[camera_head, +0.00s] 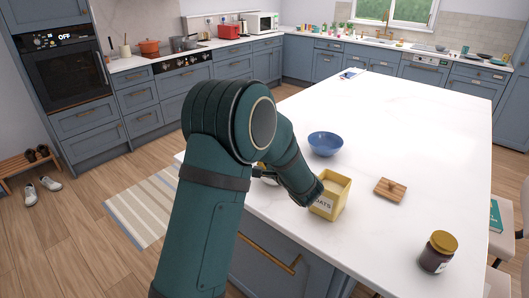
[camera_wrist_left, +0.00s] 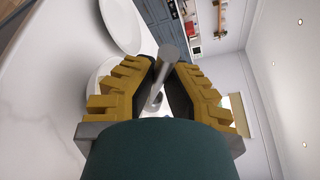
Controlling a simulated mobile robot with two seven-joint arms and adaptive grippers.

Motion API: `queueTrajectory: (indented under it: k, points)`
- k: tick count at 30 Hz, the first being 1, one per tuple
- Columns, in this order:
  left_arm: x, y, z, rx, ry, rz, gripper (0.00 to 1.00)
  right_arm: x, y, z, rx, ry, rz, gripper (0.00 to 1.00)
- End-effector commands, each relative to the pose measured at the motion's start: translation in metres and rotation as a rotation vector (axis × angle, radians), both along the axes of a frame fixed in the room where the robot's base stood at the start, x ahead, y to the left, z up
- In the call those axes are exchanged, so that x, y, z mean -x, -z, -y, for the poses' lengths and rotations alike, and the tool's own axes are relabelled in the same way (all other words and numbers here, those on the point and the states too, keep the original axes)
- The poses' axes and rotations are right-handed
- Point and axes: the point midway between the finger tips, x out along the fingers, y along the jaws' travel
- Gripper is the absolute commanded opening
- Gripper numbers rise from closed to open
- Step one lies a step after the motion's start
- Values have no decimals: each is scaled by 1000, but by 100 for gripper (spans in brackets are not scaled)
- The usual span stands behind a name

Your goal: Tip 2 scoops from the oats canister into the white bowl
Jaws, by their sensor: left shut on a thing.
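My left gripper (camera_head: 262,171) is near that rim, left of the canister and mostly hidden by the arm. In the left wrist view the gripper (camera_wrist_left: 166,88) is shut on a grey metal scoop (camera_wrist_left: 168,57). I cannot tell whether the scoop holds oats. Two white round dishes show beyond the fingers there. My right gripper is not in view.
A blue bowl (camera_head: 325,144) stands behind the canister. A wooden lid (camera_head: 390,189) lies to its right. A dark jar with a yellow lid (camera_head: 437,251) stands near the front right. The far part of the counter (camera_head: 420,120) is mostly clear.

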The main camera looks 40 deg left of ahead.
Motion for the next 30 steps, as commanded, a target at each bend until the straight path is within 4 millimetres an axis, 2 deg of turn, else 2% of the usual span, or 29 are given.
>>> queueTrajectory:
  k: [1,14,30]
  points:
    - [-2,-6,1,-11,1,-18,0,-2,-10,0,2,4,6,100]
    - [-15,-17,9,-99,0,-166,0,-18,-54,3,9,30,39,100]
    - [-32,-34,19,-219,1,-368,0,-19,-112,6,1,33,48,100]
